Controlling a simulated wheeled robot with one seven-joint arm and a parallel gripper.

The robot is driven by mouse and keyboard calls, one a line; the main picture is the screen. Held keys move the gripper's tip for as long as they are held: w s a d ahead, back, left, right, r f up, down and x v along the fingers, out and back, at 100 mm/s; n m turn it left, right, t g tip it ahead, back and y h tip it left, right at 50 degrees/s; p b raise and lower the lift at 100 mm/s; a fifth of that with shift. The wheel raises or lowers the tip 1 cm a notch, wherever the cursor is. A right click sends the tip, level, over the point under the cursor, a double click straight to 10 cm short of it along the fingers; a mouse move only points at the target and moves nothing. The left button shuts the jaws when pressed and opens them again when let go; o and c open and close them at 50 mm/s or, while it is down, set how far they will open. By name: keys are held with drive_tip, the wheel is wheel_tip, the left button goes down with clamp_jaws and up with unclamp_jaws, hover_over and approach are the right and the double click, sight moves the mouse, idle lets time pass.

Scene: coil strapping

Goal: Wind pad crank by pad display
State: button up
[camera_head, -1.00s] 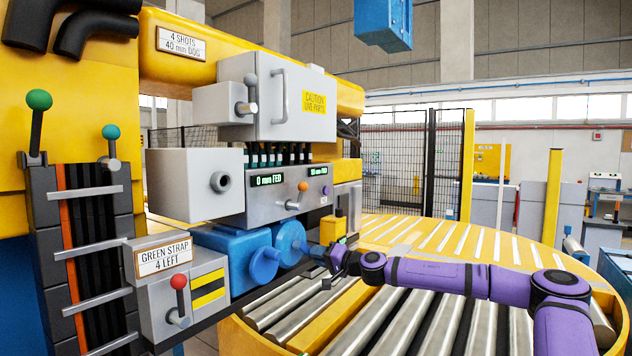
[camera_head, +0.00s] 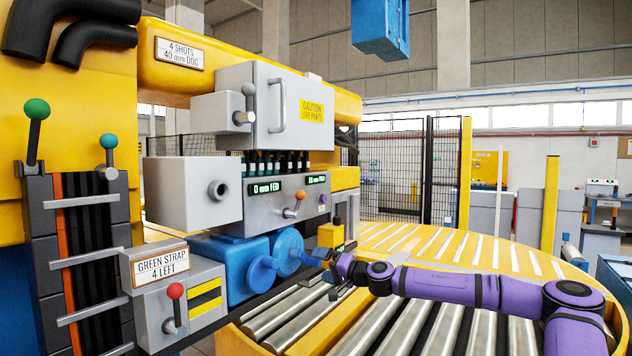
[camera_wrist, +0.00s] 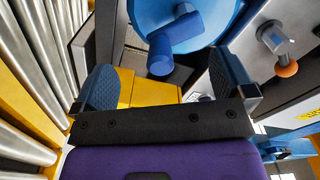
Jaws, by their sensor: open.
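A grey panel (camera_head: 262,210) carries a green display reading 0 mm FED (camera_head: 265,188). A second green display (camera_head: 316,179) on its right is too small to read surely. I cannot tell which is the pad crank. My gripper (camera_head: 338,275) is beside the blue drum. In the wrist view my gripper (camera_wrist: 163,85) is open and empty, and the blue peg handle (camera_wrist: 160,55) of the drum (camera_wrist: 178,20) lies ahead between its fingers, apart from them.
A grey box with a red-knobbed lever (camera_head: 174,300) and a green strap sign stands at the left front. The orange knob (camera_wrist: 286,67) is close on the right in the wrist view.

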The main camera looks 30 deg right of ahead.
drive_tip(key=shift+v, duration=1.8)
drive_tip(key=shift+s+d, duration=0.1)
